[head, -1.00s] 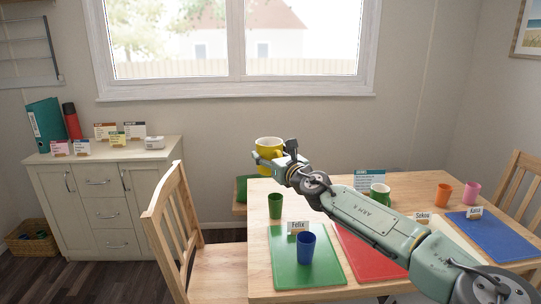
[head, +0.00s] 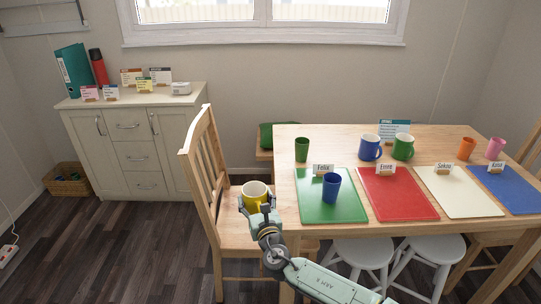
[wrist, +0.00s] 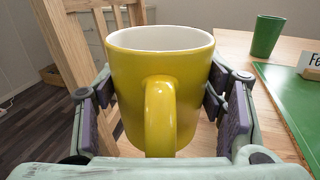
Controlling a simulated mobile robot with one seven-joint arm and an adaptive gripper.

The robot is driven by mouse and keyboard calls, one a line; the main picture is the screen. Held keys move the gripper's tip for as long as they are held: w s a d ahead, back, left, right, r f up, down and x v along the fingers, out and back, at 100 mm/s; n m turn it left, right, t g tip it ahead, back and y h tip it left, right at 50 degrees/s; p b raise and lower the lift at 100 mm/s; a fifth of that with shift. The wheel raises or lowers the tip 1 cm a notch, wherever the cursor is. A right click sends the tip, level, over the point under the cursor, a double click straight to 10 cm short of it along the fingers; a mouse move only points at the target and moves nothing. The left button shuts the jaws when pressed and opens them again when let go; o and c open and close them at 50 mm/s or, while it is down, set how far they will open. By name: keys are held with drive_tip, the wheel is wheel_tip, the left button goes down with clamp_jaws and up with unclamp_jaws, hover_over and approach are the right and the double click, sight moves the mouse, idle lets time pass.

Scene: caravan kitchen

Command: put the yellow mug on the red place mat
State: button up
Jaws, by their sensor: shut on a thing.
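The yellow mug (head: 255,192) is upright in my gripper (head: 257,205), above the chair seat at the table's left edge. In the wrist view the mug (wrist: 160,85) stands between both fingers (wrist: 163,105), white inside, its handle facing the camera. The jaws are shut on its sides. The red place mat (head: 397,196) lies on the table to the right of my gripper, between a green mat and a cream mat. A name card "Emma" (head: 386,170) stands at its back edge. The rest of the mat is bare.
A blue cup (head: 331,186) stands on the green mat (head: 345,207). A blue mug (head: 370,147), a green mug (head: 403,147) and a green cup (head: 302,149) stand behind the mats. The wooden chair (head: 212,170) is close to my gripper's left. White stools (head: 362,254) are under the table.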

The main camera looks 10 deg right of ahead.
drive_tip(key=s+a+f, duration=0.2)
drive_tip(key=a+f, duration=0.1)
drive_tip(key=f, duration=0.3)
drive_tip(key=s+a+f+h, duration=0.1)
drive_tip(key=a+f, duration=0.2)
drive_tip(key=f, duration=0.3)
drive_tip(key=shift+s+f, duration=0.2)
drive_tip(key=shift+s, duration=0.15)
